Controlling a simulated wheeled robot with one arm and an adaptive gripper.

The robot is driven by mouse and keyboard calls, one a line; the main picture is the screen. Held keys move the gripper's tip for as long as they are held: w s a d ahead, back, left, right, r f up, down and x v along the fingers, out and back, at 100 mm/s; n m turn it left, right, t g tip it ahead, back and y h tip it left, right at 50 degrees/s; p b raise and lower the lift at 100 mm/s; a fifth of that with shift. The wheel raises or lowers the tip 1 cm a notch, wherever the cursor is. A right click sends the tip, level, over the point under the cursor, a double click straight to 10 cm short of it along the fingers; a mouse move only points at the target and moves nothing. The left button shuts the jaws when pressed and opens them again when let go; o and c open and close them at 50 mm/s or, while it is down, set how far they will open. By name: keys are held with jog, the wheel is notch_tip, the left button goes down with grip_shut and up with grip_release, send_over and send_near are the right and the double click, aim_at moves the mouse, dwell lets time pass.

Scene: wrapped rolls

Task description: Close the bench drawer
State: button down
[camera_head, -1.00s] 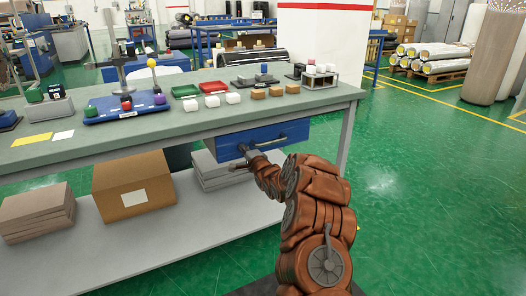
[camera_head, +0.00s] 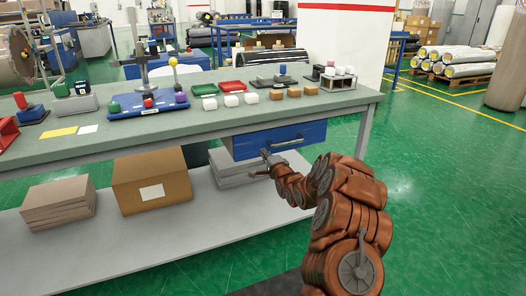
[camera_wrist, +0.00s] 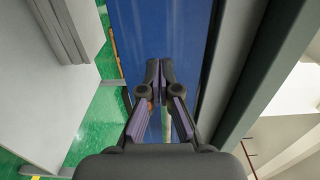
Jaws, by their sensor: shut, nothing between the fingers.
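The blue bench drawer (camera_head: 300,132) hangs under the right end of the green-topped bench (camera_head: 215,122). Its front with the bar handle (camera_head: 287,143) faces me and looks close to the bench edge; I cannot tell whether a small gap is left. My gripper (camera_head: 265,158) is at the lower left part of the drawer front, left of and below the handle. In the wrist view my gripper (camera_wrist: 160,68) is shut and empty, its tips in front of the blue drawer face (camera_wrist: 160,25). Whether they touch it I cannot tell.
On the lower shelf (camera_head: 130,240) are a cardboard box (camera_head: 150,180) and grey stacks. Small blocks, trays and a blue fixture (camera_head: 148,106) stand on the bench top. Green floor (camera_head: 440,190) is clear to the right.

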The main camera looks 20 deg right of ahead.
jog(key=s+d, duration=0.1)
jog(key=s, duration=0.8)
jog(key=shift+s+f+p, duration=0.15)
jog(key=shift+p, duration=0.25)
jog(key=shift+a, duration=0.1)
jog(key=s+a+f+n+g, duration=0.1)
jog(key=s+a+n+g, duration=0.85)
jog(key=s, duration=0.35)
jog(key=s+a+r+n+g+h, duration=0.15)
jog(key=s+n+g, duration=0.35)
jog(key=s, duration=1.6)
jog(key=s+a+r+n+g, duration=0.3)
jog(key=s+g, duration=0.3)
jog(key=s, duration=1.5)
notch_tip(320, 180, up, 26)
jog(key=s+p, duration=0.1)
jog(key=p, duration=2.3)
jog(key=shift+d+t+p, duration=0.25)
jog(key=shift+t+p, duration=0.1)
jog(key=shift+p, duration=0.05)
jog(key=shift+m, duration=0.25)
